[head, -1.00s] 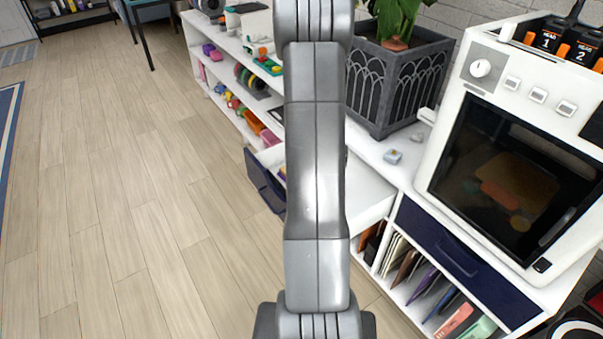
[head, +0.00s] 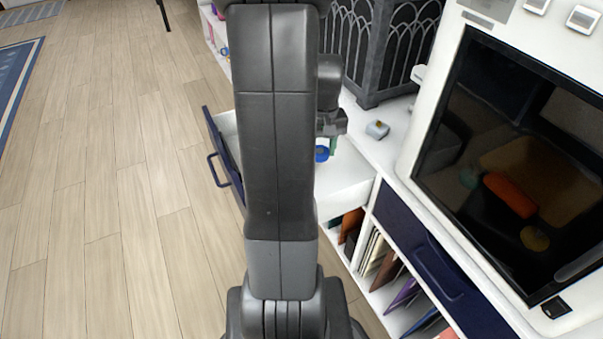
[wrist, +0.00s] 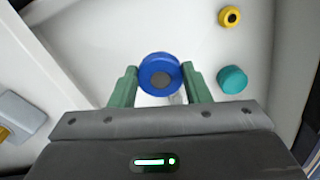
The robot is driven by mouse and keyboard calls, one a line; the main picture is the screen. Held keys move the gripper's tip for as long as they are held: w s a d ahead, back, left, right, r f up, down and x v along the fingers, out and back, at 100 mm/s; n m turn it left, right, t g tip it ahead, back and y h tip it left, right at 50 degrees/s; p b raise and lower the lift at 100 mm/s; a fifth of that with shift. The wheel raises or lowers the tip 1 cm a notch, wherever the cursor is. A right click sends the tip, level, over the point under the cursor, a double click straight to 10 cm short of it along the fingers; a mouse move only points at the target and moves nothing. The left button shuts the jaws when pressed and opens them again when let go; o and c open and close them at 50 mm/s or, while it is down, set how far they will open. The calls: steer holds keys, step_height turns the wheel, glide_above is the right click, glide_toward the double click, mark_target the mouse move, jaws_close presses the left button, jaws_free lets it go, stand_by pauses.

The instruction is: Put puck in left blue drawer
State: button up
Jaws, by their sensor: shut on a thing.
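My gripper (wrist: 161,80) is shut on the blue puck (wrist: 152,66), a round piece with a dark centre between the two green fingers. In the head view the blue puck (head: 321,154) shows beneath my gripper (head: 333,143), partly hidden by my arm. Both are over the white interior of the open left blue drawer (head: 222,160). I cannot tell whether the puck touches the drawer floor (wrist: 195,35). My arm hides much of the drawer in the head view.
A yellow ring (wrist: 230,16) and a teal round piece (wrist: 232,79) lie in the drawer, right of the puck. A small grey block (head: 377,130) sits on the white top by the planter (head: 385,50). The right blue drawer (head: 440,275) is shut under the white machine (head: 415,130).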

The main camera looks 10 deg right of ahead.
steer(key=shift+s+d+f, duration=0.3)
steer(key=shift+s+f, duration=0.05)
steer(key=shift+s+f+b, duration=0.15)
steer(key=shift+f+b, duration=0.1)
steer(key=shift+b, duration=0.1)
step_height(320, 180, down, 9)
steer(key=shift+d+f+b, duration=0.1)
steer(key=shift+f+b, duration=0.05)
steer(key=shift+b, duration=0.95)
steer(key=shift+f, duration=0.1)
steer(key=shift+f, duration=0.15)
steer(key=o, duration=1.1)
steer(key=shift+c, duration=0.2)
